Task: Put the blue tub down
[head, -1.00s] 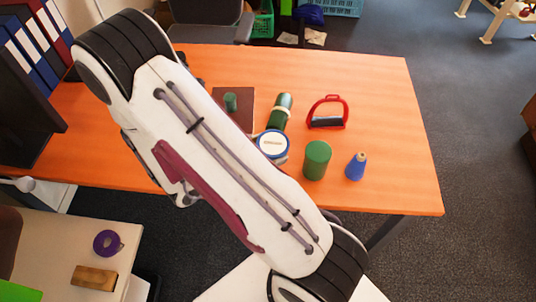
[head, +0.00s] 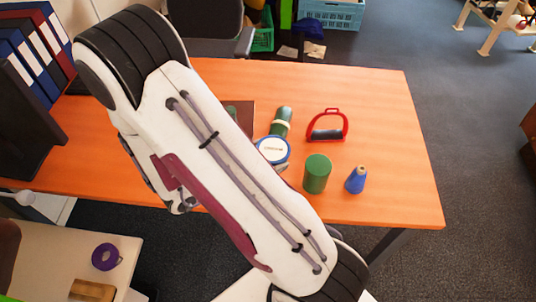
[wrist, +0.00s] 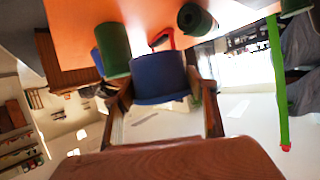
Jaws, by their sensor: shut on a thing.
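The blue tub (head: 272,151) has a white top with dark lettering and shows beside my arm in the head view, over the orange table. In the wrist view the tub (wrist: 158,78) sits between the two fingers of my gripper (wrist: 165,92), which is shut on it. My arm hides most of the gripper in the head view. A gap between the tub's base and the table cannot be made out.
A brown mat (head: 245,112) is partly behind my arm. The table's right end (head: 405,160) is clear.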

